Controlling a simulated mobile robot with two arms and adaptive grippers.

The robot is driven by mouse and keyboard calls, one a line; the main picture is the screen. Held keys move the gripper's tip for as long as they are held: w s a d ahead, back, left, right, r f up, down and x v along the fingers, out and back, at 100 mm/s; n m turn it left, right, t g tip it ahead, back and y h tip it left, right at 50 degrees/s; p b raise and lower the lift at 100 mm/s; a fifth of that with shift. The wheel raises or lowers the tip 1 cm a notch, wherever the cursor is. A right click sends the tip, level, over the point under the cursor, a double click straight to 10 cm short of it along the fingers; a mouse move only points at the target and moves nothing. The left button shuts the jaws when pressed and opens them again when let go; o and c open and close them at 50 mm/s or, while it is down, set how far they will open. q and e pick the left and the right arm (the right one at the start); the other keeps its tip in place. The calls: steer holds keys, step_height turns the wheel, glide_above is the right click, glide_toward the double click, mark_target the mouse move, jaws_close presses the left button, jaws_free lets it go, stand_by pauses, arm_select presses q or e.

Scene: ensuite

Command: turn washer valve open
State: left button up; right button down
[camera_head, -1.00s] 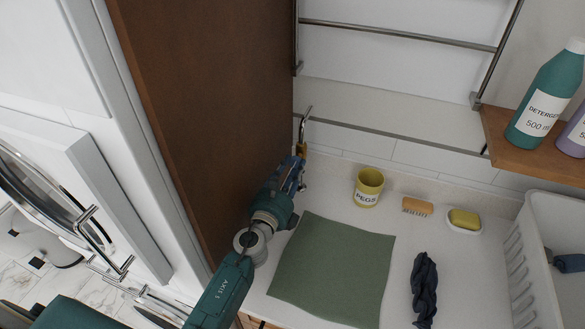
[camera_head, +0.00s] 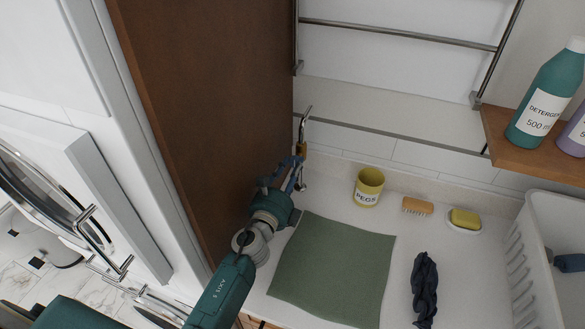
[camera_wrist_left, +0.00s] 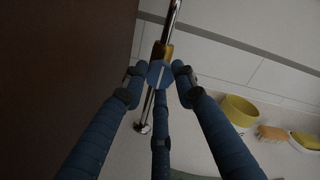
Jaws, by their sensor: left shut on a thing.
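The washer valve (camera_head: 302,149) is a small brass body on a chrome pipe by the wall, beside the brown panel. In the left wrist view its brass body (camera_wrist_left: 162,51) shows above a blue faceted knob (camera_wrist_left: 160,73) with a pale stripe. My left gripper (camera_head: 297,166) reaches the valve from below. Its blue fingers, also in the left wrist view (camera_wrist_left: 157,84), are shut around the knob. The fingers hide part of the knob in the head view. My right gripper is out of view.
The tall brown panel (camera_head: 205,110) stands close on the left of my left arm. A green cloth (camera_head: 335,268), yellow peg pot (camera_head: 369,188), brush (camera_head: 417,206), soap dish (camera_head: 464,229) and dark cloth (camera_head: 424,285) lie on the counter to the right.

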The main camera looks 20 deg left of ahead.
arm_select(q)
steer(key=shift+f, duration=0.1)
steer(key=o, duration=1.2)
steer(key=shift+s, duration=0.1)
steer(key=s, duration=1.1)
steer(key=shift+s+a, duration=0.2)
steer(key=shift+s, duration=0.2)
